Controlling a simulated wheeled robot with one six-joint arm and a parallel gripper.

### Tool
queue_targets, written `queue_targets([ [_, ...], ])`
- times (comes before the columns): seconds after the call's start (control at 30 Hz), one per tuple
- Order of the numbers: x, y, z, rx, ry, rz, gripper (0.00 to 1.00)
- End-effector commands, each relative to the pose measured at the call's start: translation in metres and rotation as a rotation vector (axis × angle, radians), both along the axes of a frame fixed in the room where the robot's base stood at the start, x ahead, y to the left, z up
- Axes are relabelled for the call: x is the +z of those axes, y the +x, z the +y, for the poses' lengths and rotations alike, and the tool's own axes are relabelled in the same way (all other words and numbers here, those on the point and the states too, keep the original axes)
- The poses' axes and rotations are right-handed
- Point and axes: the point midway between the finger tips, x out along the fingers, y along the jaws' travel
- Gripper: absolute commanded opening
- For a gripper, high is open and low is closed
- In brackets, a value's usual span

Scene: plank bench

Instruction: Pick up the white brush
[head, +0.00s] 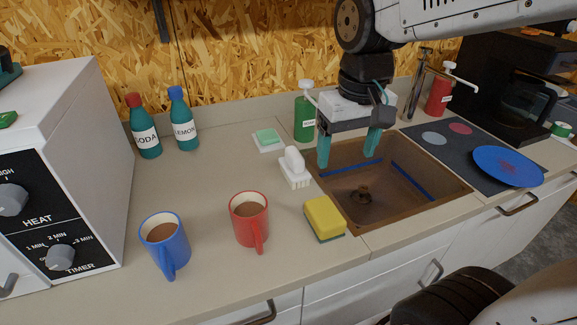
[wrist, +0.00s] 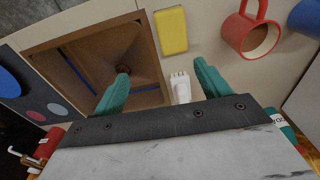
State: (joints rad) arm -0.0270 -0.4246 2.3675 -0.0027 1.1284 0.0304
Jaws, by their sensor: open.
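The white brush (head: 294,168) stands on the counter just left of the sink, between the red mug and the green soap bottle. In the wrist view the white brush (wrist: 180,88) shows between the two teal fingers, nearer the right one, its near end close to the gripper body. My gripper (head: 350,146) is open and empty, fingers pointing down over the back left part of the sink, to the right of the brush. In the wrist view my gripper (wrist: 160,86) has its fingers wide apart.
The brown sink (head: 420,181) lies under my gripper. A yellow sponge (head: 324,218), a red mug (head: 249,220) and a blue mug (head: 165,243) stand in front. A green soap bottle (head: 305,117) and a soap dish (head: 268,140) are behind the brush. Counter left of the brush is clear.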

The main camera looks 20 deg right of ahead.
Motion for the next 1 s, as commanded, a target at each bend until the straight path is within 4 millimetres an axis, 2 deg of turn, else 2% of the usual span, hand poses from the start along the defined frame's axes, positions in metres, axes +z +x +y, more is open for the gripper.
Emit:
queue_targets([
  [0.03, -0.006, 0.024, 0.004, 0.004, 0.000, 0.019, 0.75],
  [0.2, -0.031, 0.097, 0.014, 0.008, 0.001, 0.046, 0.75],
  [0.3, -0.048, 0.130, 0.018, 0.007, 0.001, 0.058, 0.75],
  [0.4, -0.063, 0.154, 0.021, 0.006, 0.001, 0.065, 0.75],
  [0.5, -0.073, 0.168, 0.023, 0.005, 0.001, 0.069, 0.75],
  [0.6, -0.081, 0.174, 0.023, 0.003, 0.000, 0.071, 0.75],
  [0.87, -0.110, 0.174, 0.023, 0.002, 0.000, 0.073, 0.75],
  [1.0, -0.130, 0.174, 0.024, 0.002, 0.000, 0.074, 0.75],
])
